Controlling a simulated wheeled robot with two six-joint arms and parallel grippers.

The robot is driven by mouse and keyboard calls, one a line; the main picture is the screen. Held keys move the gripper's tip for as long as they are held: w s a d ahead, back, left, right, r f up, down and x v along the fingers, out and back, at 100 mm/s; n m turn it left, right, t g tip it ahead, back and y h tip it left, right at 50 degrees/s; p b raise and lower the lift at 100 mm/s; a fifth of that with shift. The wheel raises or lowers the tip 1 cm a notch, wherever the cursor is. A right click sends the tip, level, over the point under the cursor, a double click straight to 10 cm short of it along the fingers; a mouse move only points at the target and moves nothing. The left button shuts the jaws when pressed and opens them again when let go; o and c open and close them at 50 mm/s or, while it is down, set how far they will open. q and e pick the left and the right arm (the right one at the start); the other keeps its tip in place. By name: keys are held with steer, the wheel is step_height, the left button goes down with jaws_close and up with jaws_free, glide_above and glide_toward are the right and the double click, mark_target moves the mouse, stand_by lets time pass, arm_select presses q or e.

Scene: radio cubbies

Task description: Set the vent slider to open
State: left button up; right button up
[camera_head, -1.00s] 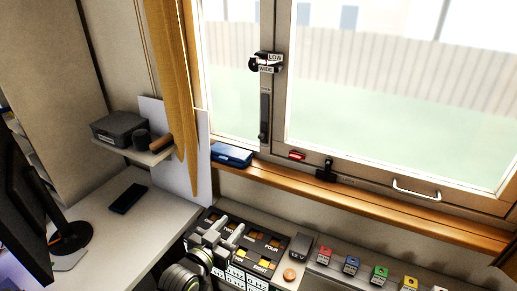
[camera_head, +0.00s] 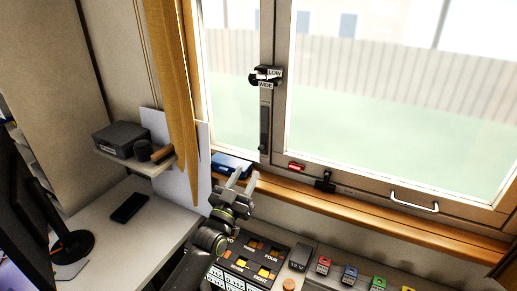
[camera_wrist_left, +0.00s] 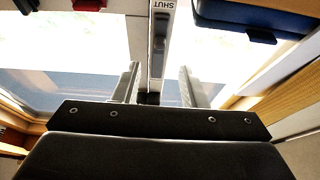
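The vent slider (camera_head: 264,128) is a dark upright strip on the window's middle post. A dark knob seems to sit near its lower end. In the left wrist view the slider (camera_wrist_left: 159,32) appears upside down, with a SHUT label at the top of the picture. My left gripper (camera_head: 245,174) is open and empty, below and left of the slider, in front of the sill. In the left wrist view its two fingers (camera_wrist_left: 158,70) stand apart on either side of the slider's line, not visibly touching it. My right gripper is not in view.
A blue case (camera_head: 230,164) lies on the sill (camera_head: 360,217) near my gripper. A red item (camera_head: 296,167), a black latch (camera_head: 325,181) and a white handle (camera_head: 414,202) are to the right. A button panel (camera_head: 252,262) is below.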

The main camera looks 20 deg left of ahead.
mark_target(259, 150)
arm_select(q)
steer(key=p+x, duration=0.1)
steer(key=x, duration=0.8)
steer(key=shift+w, duration=0.15)
jaws_close()
